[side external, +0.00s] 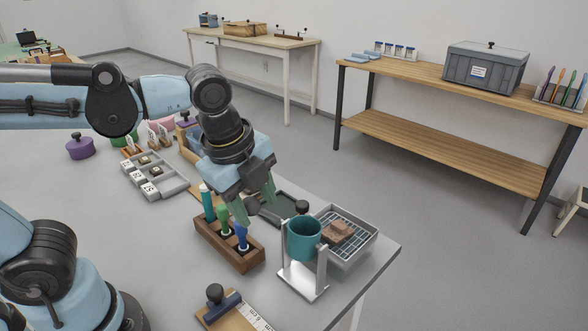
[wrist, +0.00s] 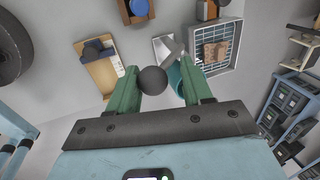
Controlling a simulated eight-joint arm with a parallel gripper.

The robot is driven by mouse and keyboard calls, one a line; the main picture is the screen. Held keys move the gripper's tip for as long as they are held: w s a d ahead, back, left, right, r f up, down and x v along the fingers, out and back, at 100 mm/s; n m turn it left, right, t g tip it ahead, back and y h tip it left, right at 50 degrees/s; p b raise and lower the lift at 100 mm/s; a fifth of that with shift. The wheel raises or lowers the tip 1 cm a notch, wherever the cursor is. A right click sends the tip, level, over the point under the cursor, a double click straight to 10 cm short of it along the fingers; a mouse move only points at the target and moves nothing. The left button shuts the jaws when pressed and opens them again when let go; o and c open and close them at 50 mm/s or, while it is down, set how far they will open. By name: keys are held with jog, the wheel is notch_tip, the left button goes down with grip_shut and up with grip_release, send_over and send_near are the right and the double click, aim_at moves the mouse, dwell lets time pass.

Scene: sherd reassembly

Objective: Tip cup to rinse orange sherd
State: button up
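The teal cup (side external: 304,240) hangs upright in a pale metal stand (side external: 303,284), with a dark round knob (side external: 302,207) at its top. The orange sherd (side external: 342,230) lies on the grid of a grey tray beside the cup, and shows in the wrist view (wrist: 215,52). My gripper (side external: 255,206) is open, pointing down, left of the cup and above the tool rack. In the wrist view my gripper (wrist: 160,85) shows a dark ball between its spread fingers; I cannot tell whether they touch it. The cup (wrist: 177,78) is partly hidden behind the right finger.
A wooden rack (side external: 228,245) with several coloured-handled tools stands close below my gripper. The grid tray (side external: 352,257) sits near the table's right edge. A board with a dark-knobbed tool (side external: 222,306) lies in front. A compartment tray (side external: 155,178) is at the left.

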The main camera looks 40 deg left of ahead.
jog(key=shift+w+r+g, duration=0.35)
jog(key=shift+w, duration=0.35)
jog(key=shift+w+r+g, duration=0.3)
jog(key=shift+w+g, duration=0.05)
jog(key=shift+w, duration=0.3)
jog(key=shift+w+r+g, duration=0.2)
jog(key=shift+w+g, duration=0.3)
jog(key=shift+w, duration=0.55)
jog(key=w+r+g, duration=0.2)
jog(key=w+r, duration=0.2)
jog(key=w, duration=0.2)
jog(key=shift+g, duration=0.3)
jog(key=shift+r, duration=0.15)
jog(key=shift+s, duration=0.1)
